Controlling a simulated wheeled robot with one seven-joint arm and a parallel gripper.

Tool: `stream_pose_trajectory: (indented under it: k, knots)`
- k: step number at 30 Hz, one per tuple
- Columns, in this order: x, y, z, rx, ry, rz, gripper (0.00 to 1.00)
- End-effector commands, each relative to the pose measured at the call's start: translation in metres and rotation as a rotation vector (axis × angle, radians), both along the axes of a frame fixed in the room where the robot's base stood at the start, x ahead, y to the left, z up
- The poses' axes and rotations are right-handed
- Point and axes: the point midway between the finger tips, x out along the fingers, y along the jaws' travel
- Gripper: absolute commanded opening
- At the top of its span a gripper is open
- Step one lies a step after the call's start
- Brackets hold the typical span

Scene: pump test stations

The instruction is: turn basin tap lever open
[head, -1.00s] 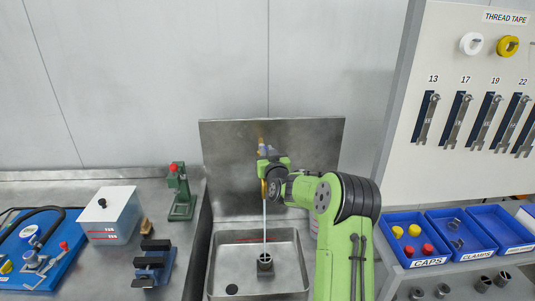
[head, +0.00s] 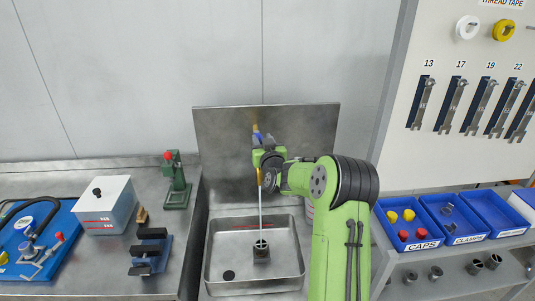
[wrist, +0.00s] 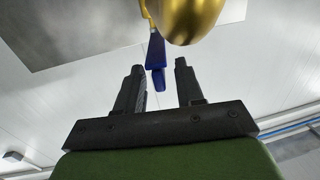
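The tap is on the steel backsplash (head: 225,140) of the basin. In the wrist view its rounded brass body (wrist: 190,18) fills the top centre. The blue tap lever (wrist: 156,52) hangs from it, its tip between my two fingers, with gaps visible on either side. My gripper (wrist: 159,67) is open. In the head view the lever shows as a small blue spot (head: 258,136) just above my gripper (head: 263,145), which hides most of the tap. A thin pale vertical column (head: 261,212), looking like water, runs below the tap to a dark fitting (head: 261,252) in the basin (head: 223,240).
Left of the basin, the bench holds a green press (head: 176,185), a white-lidded box (head: 103,195) and a blue vise (head: 150,252). At right stand a wrench board (head: 450,60) and blue bins (head: 408,222).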

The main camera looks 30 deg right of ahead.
Motion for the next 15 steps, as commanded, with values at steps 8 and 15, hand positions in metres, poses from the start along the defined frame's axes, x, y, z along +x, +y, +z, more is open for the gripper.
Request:
stream_pose_trajectory:
  k: [8,15]
  knots:
    - [-0.072,0.027,-0.004,-0.003,0.0,-0.003,0.37]
    - [-0.122,0.046,-0.004,-0.001,0.0,-0.003,0.37]
